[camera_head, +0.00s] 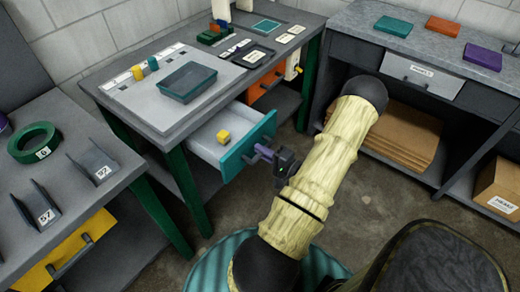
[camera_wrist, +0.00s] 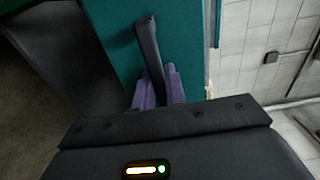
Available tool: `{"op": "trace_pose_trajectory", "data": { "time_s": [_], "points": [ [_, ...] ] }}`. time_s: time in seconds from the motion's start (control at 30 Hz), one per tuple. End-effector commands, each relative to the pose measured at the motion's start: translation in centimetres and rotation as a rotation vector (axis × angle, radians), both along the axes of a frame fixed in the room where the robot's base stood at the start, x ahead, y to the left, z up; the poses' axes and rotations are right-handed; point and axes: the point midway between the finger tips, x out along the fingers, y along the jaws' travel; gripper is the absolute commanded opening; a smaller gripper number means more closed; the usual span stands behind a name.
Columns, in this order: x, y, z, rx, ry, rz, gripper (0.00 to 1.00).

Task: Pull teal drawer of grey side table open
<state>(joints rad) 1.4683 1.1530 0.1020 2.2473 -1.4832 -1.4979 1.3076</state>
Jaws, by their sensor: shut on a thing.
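The grey side table (camera_head: 125,115) stands in the middle of the head view on green legs. In the wrist view the handle (camera_wrist: 148,45) runs between the two purple fingers (camera_wrist: 158,88), in front of the teal drawer face (camera_wrist: 108,25). In the head view the handle is mostly hidden by my gripper.
An orange drawer (camera_head: 263,88) beside the teal one is shut. A teal tray (camera_head: 187,82) and small items lie on the tabletop. A left bench with a yellow drawer (camera_head: 72,245) and a right bench with a grey drawer (camera_head: 421,76) flank it. Bare floor shows between them.

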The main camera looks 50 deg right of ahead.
Motion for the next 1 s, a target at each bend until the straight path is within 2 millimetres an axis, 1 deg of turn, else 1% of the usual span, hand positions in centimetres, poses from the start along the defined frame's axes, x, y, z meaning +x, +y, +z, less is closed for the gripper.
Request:
{"op": "trace_pose_trajectory", "data": {
  "time_s": [0.1, 0.13, 0.23, 0.53, 0.67, 0.77, 0.87, 1.0],
  "points": [
    [0.0, 0.1, -0.1, 0.001, 0.002, 0.003, 0.0],
    [0.0, 0.1, -0.1, 0.001, 0.002, 0.003, 0.15],
    [0.0, 0.1, -0.1, 0.001, 0.002, 0.002, 0.34],
    [0.0, 0.0, -0.1, 0.0, 0.001, 0.001, 0.35],
    [-0.7, -0.1, 0.0, 0.0, 0.001, -0.002, 0.35],
    [-1.9, -0.2, 0.0, 0.0, 0.001, -0.003, 0.35],
    [-3.7, -0.4, -0.1, 0.0, 0.002, -0.004, 0.35],
    [-6.4, -0.6, -0.1, 0.0, 0.002, -0.003, 0.35]
  ]
}}
